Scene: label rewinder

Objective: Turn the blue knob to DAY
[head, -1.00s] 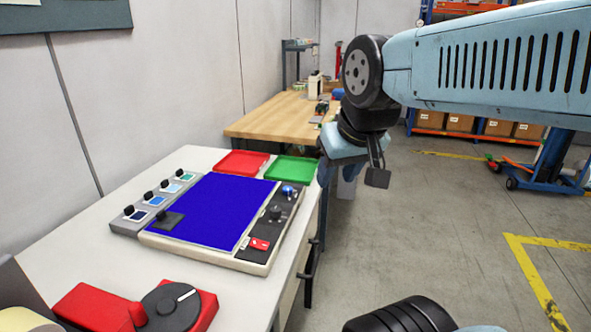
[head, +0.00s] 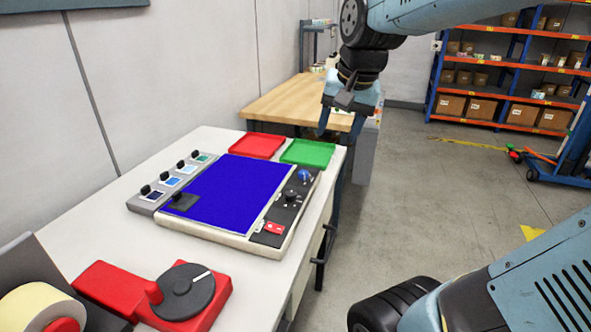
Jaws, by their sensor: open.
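The blue knob (head: 304,176) sits at the far end of the dark control strip (head: 272,216) on the right side of the panel with the blue screen (head: 220,190). Its pointer and any DAY marking are too small to read. My gripper (head: 340,126) is open and empty, with its fingers pointing down. In the picture it hangs above and to the right of the knob, apart from it, near the green tray.
A black knob (head: 291,195) and a red switch (head: 274,228) share the strip. A red tray (head: 257,146) and a green tray (head: 308,153) lie behind the panel. A red device with a dark dial (head: 183,290) stands in front. A wooden bench (head: 285,101) is beyond.

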